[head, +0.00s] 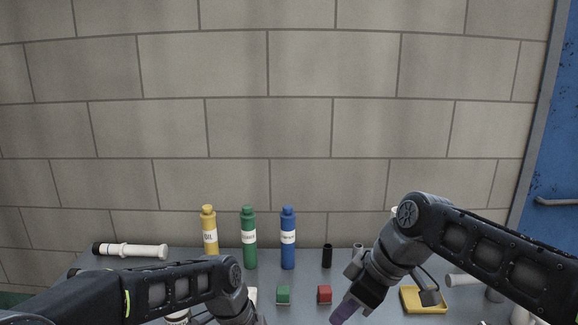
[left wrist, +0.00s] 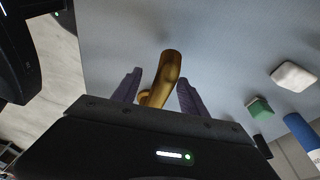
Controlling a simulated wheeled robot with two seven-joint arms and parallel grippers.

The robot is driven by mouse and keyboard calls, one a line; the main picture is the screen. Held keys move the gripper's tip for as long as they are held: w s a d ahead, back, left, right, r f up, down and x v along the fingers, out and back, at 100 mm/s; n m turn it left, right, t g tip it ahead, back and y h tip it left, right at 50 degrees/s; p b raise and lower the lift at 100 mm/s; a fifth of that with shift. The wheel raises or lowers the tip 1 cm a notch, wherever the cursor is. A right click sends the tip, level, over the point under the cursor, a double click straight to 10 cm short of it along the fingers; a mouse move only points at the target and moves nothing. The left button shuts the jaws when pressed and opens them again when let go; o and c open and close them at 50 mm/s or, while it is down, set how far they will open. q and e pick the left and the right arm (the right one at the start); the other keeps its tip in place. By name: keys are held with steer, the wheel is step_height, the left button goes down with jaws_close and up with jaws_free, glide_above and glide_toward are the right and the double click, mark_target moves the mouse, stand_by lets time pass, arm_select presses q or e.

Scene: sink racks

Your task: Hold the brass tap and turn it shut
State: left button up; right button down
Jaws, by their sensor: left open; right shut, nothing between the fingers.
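The brass tap (left wrist: 169,72) shows in the left wrist view as a curved golden tube; its lower part is partly hidden by my gripper's body. My left gripper (left wrist: 158,88) is open, with one purple finger on each side of the tap in that view and a gap on both sides. I cannot tell how deep the tap sits between the fingers. In the head view the tap is not visible, and my left arm runs off the bottom edge. My right gripper (head: 343,313) is shut and empty at the bottom of the head view.
Yellow (head: 209,232), green (head: 248,240) and blue (head: 288,240) bottles stand at the back of the grey table. A green block (head: 283,295) and a red block (head: 324,294) lie in front. A yellow tray (head: 411,302) is beside my right arm. A white cylinder (head: 140,251) lies at left.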

arm_select(q)
steer(key=v, duration=1.2)
